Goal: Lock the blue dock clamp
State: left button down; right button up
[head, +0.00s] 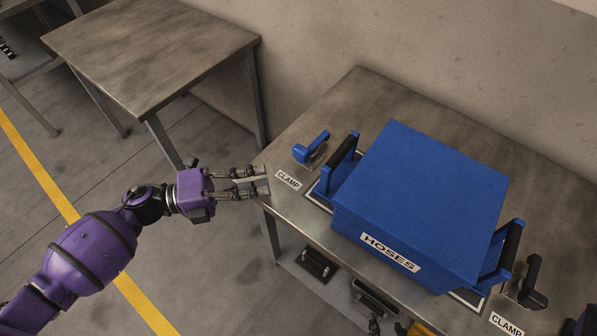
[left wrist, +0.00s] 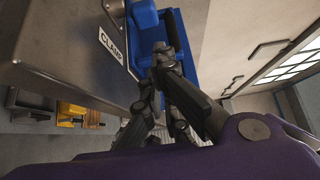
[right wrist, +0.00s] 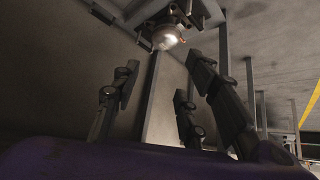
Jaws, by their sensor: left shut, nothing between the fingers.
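The blue dock clamp (head: 311,147) sits on the metal table left of the blue HOSES box (head: 420,200), behind a CLAMP label (head: 288,180). Its blue handle slants up; I cannot tell whether it is locked. My left gripper (head: 265,180) is shut and empty near the table's left edge, in front of the clamp and apart from it. In the left wrist view its fingers (left wrist: 162,58) show in front of blue parts beside the CLAMP label (left wrist: 112,45). My right gripper (right wrist: 165,85) is open and empty in the right wrist view, with dark metalwork beyond it.
A second clamp with a black handle (head: 530,283) stands right of the box. The box has upright black-gripped handles at both sides. Dark items lie on the lower shelf (head: 318,264). An empty metal table (head: 150,50) stands at back left, with open floor between.

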pick_arm(q)
jog(key=p+x, duration=0.2)
jog(key=x, duration=0.7)
jog(key=shift+w+r, duration=0.1)
jog(key=shift+w+d, duration=0.1)
jog(key=shift+d, duration=0.45)
pick_arm(e)
jog(key=shift+d+r, duration=0.2)
jog(key=shift+r, duration=0.3)
jog(key=shift+d+r, duration=0.15)
jog(key=shift+r, duration=0.35)
pick_arm(q)
jog(key=shift+a, duration=0.15)
pick_arm(e)
jog(key=shift+w, duration=0.25)
